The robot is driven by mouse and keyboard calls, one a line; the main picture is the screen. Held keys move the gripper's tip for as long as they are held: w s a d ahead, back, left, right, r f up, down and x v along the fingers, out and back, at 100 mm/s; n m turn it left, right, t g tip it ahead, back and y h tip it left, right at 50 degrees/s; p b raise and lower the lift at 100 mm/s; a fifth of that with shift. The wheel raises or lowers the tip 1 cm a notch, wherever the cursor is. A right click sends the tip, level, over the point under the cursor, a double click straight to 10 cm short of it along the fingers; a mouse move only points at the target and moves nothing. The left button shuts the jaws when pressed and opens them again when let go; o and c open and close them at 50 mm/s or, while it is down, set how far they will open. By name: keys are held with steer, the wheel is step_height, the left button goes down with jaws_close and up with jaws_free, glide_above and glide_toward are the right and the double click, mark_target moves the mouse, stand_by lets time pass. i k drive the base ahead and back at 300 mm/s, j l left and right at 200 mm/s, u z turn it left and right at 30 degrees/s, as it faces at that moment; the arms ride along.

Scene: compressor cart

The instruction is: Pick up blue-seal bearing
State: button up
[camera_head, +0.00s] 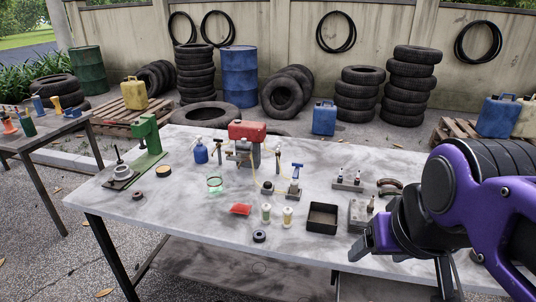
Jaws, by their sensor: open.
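No bearing with a clearly blue seal can be made out at this size. A small dark ring with a pale centre (259,236) lies flat near the table's front edge and looks like a bearing; its seal colour is not clear. Another small dark ring (137,195) lies at the left of the table, with a reddish-brown centre. My gripper (364,243) is at the right, over the table's front part, open, with nothing seen between its fingers. It is apart from both rings, to their right. My purple arm hides the table's right end.
The grey table (190,225) also bears a black open tray (322,217), a red dish (240,209), two small jars (266,212), a green press (148,145) and a red-tanked compressor (247,132). The front left of the tabletop is clear. Tyres and drums stand behind.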

mark_target(259, 236)
steer(key=u, duration=0.7)
steer(key=i+l, duration=0.05)
